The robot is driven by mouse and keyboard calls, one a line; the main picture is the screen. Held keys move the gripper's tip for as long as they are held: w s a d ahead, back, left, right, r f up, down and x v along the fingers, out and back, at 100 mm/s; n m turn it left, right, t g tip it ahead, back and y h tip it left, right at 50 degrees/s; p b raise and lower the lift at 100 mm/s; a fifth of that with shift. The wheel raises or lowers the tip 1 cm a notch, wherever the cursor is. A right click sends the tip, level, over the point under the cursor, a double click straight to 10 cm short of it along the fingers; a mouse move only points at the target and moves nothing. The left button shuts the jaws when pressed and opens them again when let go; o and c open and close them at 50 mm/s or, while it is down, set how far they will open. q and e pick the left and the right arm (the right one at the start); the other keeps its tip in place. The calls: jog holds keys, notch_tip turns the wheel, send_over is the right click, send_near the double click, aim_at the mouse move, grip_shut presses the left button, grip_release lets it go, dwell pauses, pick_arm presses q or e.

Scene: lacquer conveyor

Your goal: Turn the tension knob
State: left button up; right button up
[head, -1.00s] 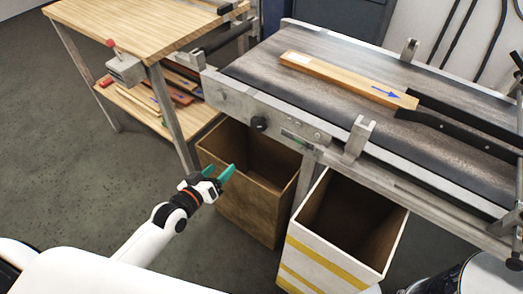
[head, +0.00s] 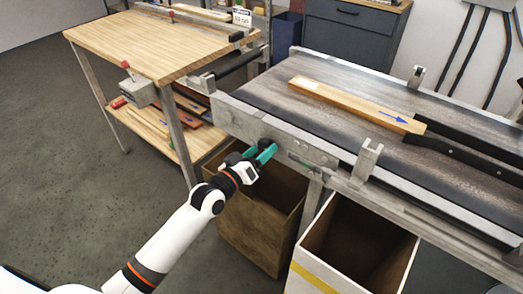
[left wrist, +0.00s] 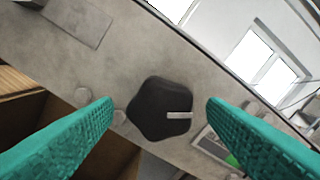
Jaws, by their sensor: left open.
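The tension knob (left wrist: 160,108) is black and lobed, with a light pointer mark, on the grey metal side rail of the conveyor (head: 235,115). In the left wrist view it sits between my two teal fingers, with clear space on both sides. My left gripper (head: 266,152) is open at the rail, in front of the knob's place; in the head view the gripper mostly hides the knob. No contact with the knob shows. My right gripper is not in view.
A wooden board with a blue arrow (head: 350,104) lies on the belt. A brown bin (head: 250,225) and a white bin with a yellow stripe (head: 355,245) stand below the rail. A wooden workbench (head: 160,45) stands at the left.

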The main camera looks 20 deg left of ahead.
pick_arm(q)
jog(key=shift+w+d, duration=0.2)
jog(key=shift+w, duration=0.25)
jog(key=c, duration=1)
jog(key=shift+m, duration=0.3)
jog(key=m+p, duration=0.2)
jog(key=m, duration=0.1)
jog(key=shift+m+p, duration=0.75)
jog(key=shift+m, duration=1.25)
